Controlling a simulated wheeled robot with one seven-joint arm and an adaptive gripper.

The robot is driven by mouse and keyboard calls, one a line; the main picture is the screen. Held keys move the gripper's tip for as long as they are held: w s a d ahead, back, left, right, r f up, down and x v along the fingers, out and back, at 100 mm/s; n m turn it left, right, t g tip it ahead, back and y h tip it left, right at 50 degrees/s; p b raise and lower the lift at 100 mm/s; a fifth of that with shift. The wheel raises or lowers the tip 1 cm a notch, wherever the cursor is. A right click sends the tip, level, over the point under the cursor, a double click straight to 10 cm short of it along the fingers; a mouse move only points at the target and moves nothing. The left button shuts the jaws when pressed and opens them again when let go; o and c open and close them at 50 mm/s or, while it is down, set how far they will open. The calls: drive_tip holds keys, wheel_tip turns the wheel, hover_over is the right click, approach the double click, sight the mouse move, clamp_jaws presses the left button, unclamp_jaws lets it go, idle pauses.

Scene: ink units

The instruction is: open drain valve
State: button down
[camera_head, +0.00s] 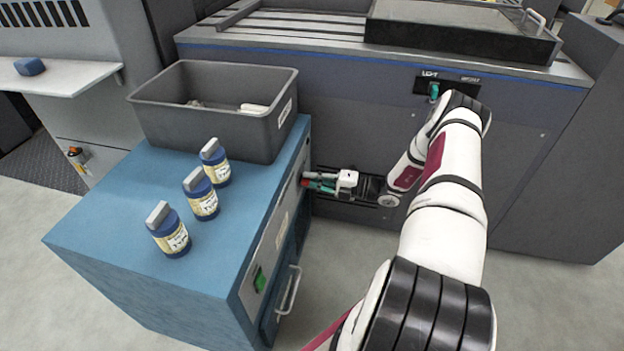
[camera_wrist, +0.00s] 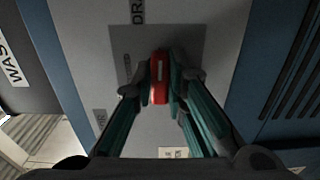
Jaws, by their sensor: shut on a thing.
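The drain valve shows in the wrist view as a red handle (camera_wrist: 160,70) with a pale mark, on a grey plate (camera_wrist: 190,42) under a partly visible label reading "DRA". Its long side runs up and down in that picture. My gripper (camera_wrist: 161,88) has its green-sided fingers closed on both sides of the handle. In the head view my gripper (camera_head: 312,182) reaches left to the side panel of the blue cabinet (camera_head: 110,240), where a small bit of red (camera_head: 304,182) shows at the fingertips. The rest of the valve is hidden there.
On the cabinet stand a grey bin (camera_head: 190,125) and several blue bottles with grey caps, one (camera_head: 168,230) near the front. A handle (camera_head: 289,290) sticks out of the cabinet's side below. The dark machine (camera_head: 350,120) stands close behind my arm.

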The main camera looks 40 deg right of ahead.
drive_tip(key=shift+w+r, duration=0.1)
drive_tip(key=shift+w, duration=0.15)
drive_tip(key=c, duration=1.6)
unclamp_jaws()
drive_tip(key=shift+s, duration=0.15)
drive_tip(key=v, duration=1.2)
